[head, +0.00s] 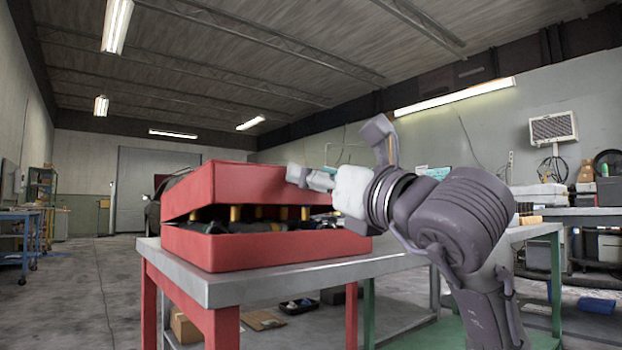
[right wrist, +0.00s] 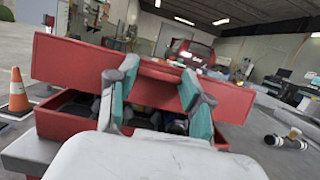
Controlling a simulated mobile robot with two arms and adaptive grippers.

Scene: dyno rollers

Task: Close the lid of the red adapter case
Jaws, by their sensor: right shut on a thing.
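The red adapter case stands on a metal-topped table, with its base (head: 265,250) flat on the tabletop. Its lid (head: 235,188) is partly open, tilted above the base with a dark gap between them. Dark items and yellow posts show inside the gap. My right gripper (head: 297,175) is at the lid's right side, shut on the lid. In the right wrist view the two teal-lined fingers (right wrist: 160,88) stand at the near edge of the lid (right wrist: 75,65), with the base (right wrist: 60,122) below. The exact contact is partly hidden. My left gripper is not in view.
The table (head: 290,278) has red legs and a bare strip along its front edge. A green-legged table adjoins at the right. An orange cone (right wrist: 18,92) stands at the left of the right wrist view. Boxes lie on the floor under the table.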

